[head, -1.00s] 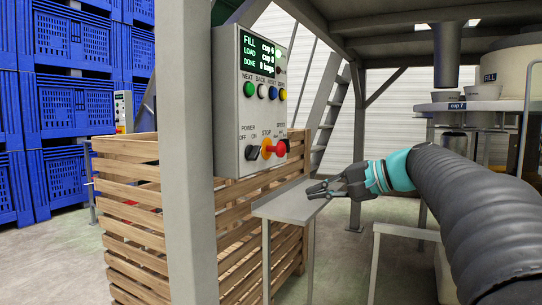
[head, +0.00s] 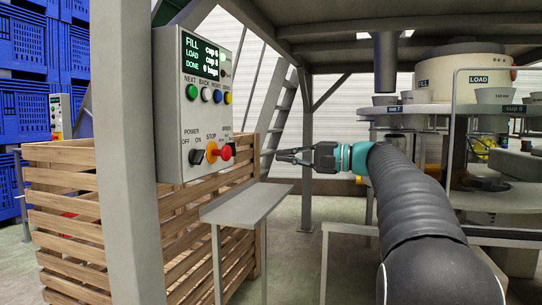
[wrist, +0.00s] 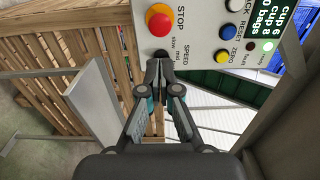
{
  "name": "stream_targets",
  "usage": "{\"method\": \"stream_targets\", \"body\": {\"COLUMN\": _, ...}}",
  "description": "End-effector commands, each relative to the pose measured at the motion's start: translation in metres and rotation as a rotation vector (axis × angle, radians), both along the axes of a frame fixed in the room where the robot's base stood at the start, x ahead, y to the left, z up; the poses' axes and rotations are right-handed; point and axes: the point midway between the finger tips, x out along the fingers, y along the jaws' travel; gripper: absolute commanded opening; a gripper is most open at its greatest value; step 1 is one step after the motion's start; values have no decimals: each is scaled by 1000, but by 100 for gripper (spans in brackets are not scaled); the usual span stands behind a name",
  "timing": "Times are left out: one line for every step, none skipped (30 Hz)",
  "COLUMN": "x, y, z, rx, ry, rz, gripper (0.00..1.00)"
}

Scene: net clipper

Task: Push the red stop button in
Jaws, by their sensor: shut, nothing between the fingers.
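The red stop button (head: 226,152) is a round red knob on an orange base, low on the grey control panel (head: 172,110), under the word STOP. It also shows at the top of the wrist view (wrist: 160,25). My gripper (head: 279,155) is shut and empty. In the head view it points left at about the button's height, with a gap between its tips and the button. In the wrist view the gripper tips (wrist: 160,67) lie below the button, near the black speed knob (wrist: 161,55).
Green, white, blue and yellow buttons sit higher on the panel, and a black power switch (head: 196,156) sits left of the button. A grey post (head: 135,200) stands left of the panel. A small grey shelf (head: 248,203) is below, and a slatted wooden crate (head: 65,210) stands behind.

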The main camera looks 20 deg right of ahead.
Motion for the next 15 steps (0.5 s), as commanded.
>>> {"method": "stream_targets", "body": {"x": 5, "y": 8, "z": 0, "rx": 0, "ry": 0, "rz": 3, "gripper": 0}}
{"method": "stream_targets", "body": {"x": 8, "y": 12, "z": 0, "rx": 1, "ry": 1, "rz": 3, "gripper": 0}}
{"method": "stream_targets", "body": {"x": 12, "y": 18, "z": 0, "rx": 1, "ry": 1, "rz": 4, "gripper": 0}}
{"method": "stream_targets", "body": {"x": 15, "y": 22, "z": 1, "rx": 1, "ry": 1, "rz": 4, "gripper": 0}}
{"method": "stream_targets", "body": {"x": 19, "y": 27, "z": 1, "rx": 1, "ry": 1, "rz": 4, "gripper": 0}}
{"method": "stream_targets", "body": {"x": 23, "y": 33, "z": 1, "rx": 0, "ry": 0, "rz": 4, "gripper": 0}}
{"method": "stream_targets", "body": {"x": 26, "y": 38, "z": 1, "rx": 0, "ry": 0, "rz": 3, "gripper": 0}}
{"method": "stream_targets", "body": {"x": 30, "y": 43, "z": 1, "rx": 0, "ry": 0, "rz": 4, "gripper": 0}}
{"method": "stream_targets", "body": {"x": 34, "y": 48, "z": 1, "rx": 0, "ry": 0, "rz": 3, "gripper": 0}}
{"method": "stream_targets", "body": {"x": 37, "y": 53, "z": 1, "rx": 0, "ry": 0, "rz": 3, "gripper": 0}}
{"method": "stream_targets", "body": {"x": 41, "y": 57, "z": 1, "rx": 1, "ry": 1, "rz": 4, "gripper": 0}}
{"method": "stream_targets", "body": {"x": 45, "y": 63, "z": 1, "rx": 1, "ry": 1, "rz": 3, "gripper": 0}}
{"method": "stream_targets", "body": {"x": 48, "y": 68, "z": 1, "rx": 1, "ry": 1, "rz": 3, "gripper": 0}}
{"method": "stream_targets", "body": {"x": 51, "y": 71, "z": 0, "rx": 0, "ry": 1, "rz": 3, "gripper": 0}}
{"method": "stream_targets", "body": {"x": 55, "y": 76, "z": 0, "rx": 0, "ry": 2, "rz": 2, "gripper": 0}}
